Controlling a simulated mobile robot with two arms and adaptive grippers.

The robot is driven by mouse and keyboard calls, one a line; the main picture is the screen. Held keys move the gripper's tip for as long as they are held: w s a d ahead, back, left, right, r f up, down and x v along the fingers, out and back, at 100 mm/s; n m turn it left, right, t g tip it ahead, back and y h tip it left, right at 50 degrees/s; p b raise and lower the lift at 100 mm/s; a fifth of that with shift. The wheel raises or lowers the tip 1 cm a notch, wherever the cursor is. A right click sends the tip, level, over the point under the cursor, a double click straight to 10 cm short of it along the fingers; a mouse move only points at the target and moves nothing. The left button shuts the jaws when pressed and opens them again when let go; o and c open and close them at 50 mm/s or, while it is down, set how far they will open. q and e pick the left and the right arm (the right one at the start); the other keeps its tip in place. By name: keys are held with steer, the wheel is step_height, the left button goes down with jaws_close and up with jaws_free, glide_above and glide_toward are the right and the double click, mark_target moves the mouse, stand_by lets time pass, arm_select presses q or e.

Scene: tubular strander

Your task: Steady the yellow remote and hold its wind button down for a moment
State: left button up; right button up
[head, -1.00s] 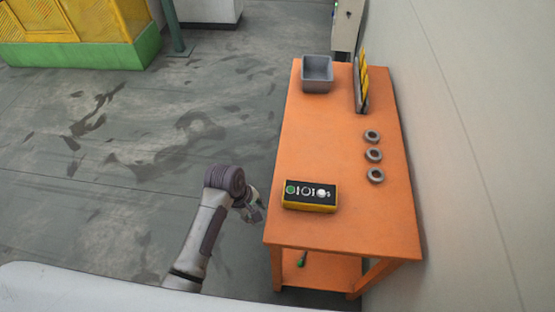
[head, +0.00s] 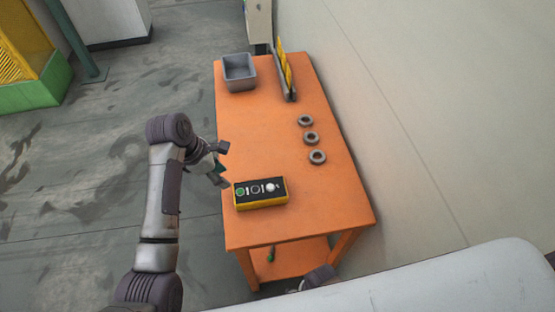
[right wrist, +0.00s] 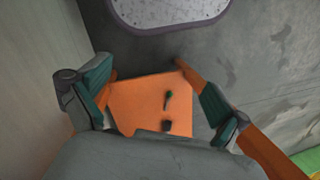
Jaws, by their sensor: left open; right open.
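The yellow remote (head: 261,192) lies flat near the front left of the orange table. Its dark top carries a green round button at the left and paler round controls to the right; I cannot read which is the wind button. My left gripper (head: 222,165) is open and empty at the table's left edge, just beyond and left of the remote, apart from it. My right gripper (right wrist: 147,72) is open and empty in the right wrist view, over the table's lower shelf. In the head view only a small part of my right arm shows beside the table's front right leg.
The orange table (head: 270,125) also bears a grey bin (head: 239,86), a rack with yellow plates (head: 286,70) and three grey rings (head: 311,138). A green-handled tool (right wrist: 168,98) lies on the lower shelf. A wall (head: 400,120) stands close on the right; floor is open left.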

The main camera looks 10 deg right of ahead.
steer(key=w+a+r+m+g+y, duration=0.1)
steer(key=w+a+r+m+g, duration=0.15)
steer(key=a+r, duration=0.5)
step_height(320, 180, up, 29)
steer(key=m+t+h, duration=0.3)
steer(key=m+t, duration=0.1)
steer(key=m, duration=0.7)
glide_above(279, 186)
steer(key=shift+g, duration=0.25)
step_height(279, 186, down, 13)
steer(key=shift+s+f, duration=0.15)
steer(key=c, duration=1.2)
arm_select(q)
jaws_close()
arm_select(e)
steer(key=shift+c, duration=0.5)
